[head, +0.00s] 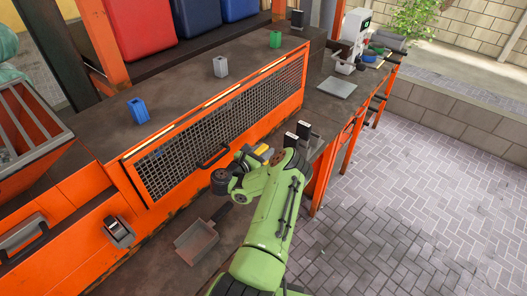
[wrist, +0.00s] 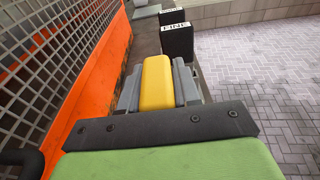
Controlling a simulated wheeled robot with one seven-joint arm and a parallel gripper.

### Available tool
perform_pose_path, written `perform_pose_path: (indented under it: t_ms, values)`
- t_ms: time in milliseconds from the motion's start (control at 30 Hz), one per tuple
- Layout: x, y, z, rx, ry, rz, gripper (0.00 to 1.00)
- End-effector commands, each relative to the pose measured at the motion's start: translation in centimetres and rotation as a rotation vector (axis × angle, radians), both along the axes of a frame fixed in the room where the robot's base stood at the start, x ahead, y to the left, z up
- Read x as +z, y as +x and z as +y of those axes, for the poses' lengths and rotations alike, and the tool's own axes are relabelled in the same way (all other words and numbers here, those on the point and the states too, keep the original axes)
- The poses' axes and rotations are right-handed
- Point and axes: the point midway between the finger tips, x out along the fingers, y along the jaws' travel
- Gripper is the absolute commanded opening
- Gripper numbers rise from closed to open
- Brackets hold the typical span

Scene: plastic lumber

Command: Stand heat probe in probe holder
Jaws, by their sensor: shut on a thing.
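My gripper (wrist: 158,88) is shut on a yellow block-shaped piece, which I take to be the heat probe's handle (wrist: 158,82). The grey fingers lie on both sides of it. Two black upright blocks, one with a label reading "FINE" (wrist: 177,40), stand just beyond my gripper. I cannot tell which thing is the probe holder.
An orange-framed mesh screen (head: 215,118) stands left of my gripper. Behind it are blue (head: 138,111), grey (head: 220,66) and green (head: 275,39) small pieces. A grey plate (head: 337,87) and a white machine (head: 352,38) are farther back. Paving lies open at right.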

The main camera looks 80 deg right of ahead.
Motion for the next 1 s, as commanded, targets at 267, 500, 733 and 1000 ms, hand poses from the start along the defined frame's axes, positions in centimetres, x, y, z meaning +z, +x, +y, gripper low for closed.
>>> perform_pose_path:
  t_ms: [267,500,733,1000]
  values:
    - [-0.8,0.0,0.0,0.000,0.000,0.000,0.00]
    - [-1.4,0.0,0.0,0.000,0.000,0.000,0.00]
    - [-2.0,0.0,0.0,0.000,-0.001,0.000,0.00]
    - [-2.7,0.0,0.0,0.000,-0.001,0.000,0.00]
